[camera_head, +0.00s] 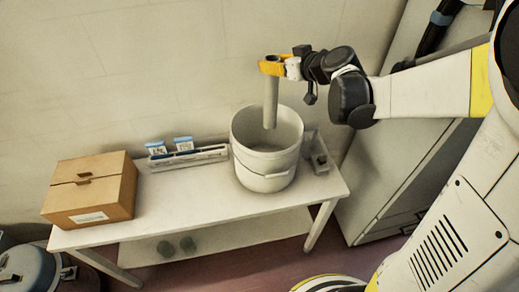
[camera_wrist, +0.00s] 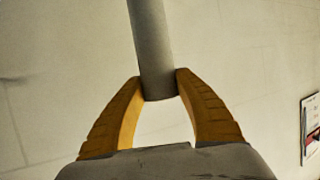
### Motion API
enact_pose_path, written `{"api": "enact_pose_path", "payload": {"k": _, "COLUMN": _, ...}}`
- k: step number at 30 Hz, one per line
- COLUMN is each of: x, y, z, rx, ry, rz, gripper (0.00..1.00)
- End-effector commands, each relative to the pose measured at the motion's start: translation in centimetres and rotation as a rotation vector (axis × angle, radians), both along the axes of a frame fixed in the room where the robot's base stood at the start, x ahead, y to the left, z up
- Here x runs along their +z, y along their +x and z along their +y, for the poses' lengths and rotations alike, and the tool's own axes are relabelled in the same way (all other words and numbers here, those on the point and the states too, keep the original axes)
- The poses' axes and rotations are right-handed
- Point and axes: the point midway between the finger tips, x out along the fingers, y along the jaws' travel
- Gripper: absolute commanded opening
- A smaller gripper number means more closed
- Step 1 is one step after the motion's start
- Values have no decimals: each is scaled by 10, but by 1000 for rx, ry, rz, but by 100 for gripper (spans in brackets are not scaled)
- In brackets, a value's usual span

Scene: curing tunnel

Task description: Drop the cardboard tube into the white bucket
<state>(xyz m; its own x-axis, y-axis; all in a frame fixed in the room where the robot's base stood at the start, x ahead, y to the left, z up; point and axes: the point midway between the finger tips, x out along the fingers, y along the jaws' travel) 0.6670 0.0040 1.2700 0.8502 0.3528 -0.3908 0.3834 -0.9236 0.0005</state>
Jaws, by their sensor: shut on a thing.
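The cardboard tube (camera_head: 270,100) is grey and hangs upright from my gripper (camera_head: 272,66) in the head view. Its lower end appears over the mouth of the white bucket (camera_head: 262,172), overlapping the inside of the rim. I cannot tell for sure whether the lower end is below the rim. The bucket stands on the white table. In the wrist view, the yellow fingers of my gripper (camera_wrist: 160,86) are shut on one end of the tube (camera_wrist: 152,45). The bucket does not show in the wrist view.
A closed cardboard box (camera_head: 92,190) sits at the left of the white table (camera_head: 190,212). A rack (camera_head: 188,157) with small blue-and-white packets stands left of the bucket. A clear container (camera_head: 318,155) stands right of it. The wall is close behind.

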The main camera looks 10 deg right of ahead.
Motion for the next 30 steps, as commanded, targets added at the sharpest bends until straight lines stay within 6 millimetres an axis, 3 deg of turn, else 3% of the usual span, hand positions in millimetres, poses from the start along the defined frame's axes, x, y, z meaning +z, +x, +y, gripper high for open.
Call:
{"api": "enact_pose_path", "payload": {"k": 1, "x": -16, "y": 0, "z": 0, "rx": -1, "ry": 0, "rz": 0, "gripper": 7}}
{"api": "enact_pose_path", "payload": {"k": 6, "x": -43, "y": -1, "z": -1, "rx": -1, "ry": 0, "rz": 0, "gripper": 7}}
{"api": "enact_pose_path", "payload": {"k": 14, "x": -58, "y": -1, "z": 0, "rx": -1, "ry": 0, "rz": 0, "gripper": 7}}
{"api": "enact_pose_path", "payload": {"k": 24, "x": -98, "y": -1, "z": -1, "rx": -1, "ry": 0, "rz": 0, "gripper": 7}}
{"api": "enact_pose_path", "payload": {"k": 30, "x": -111, "y": -1, "z": -1, "rx": -1, "ry": 0, "rz": 0, "gripper": 7}}
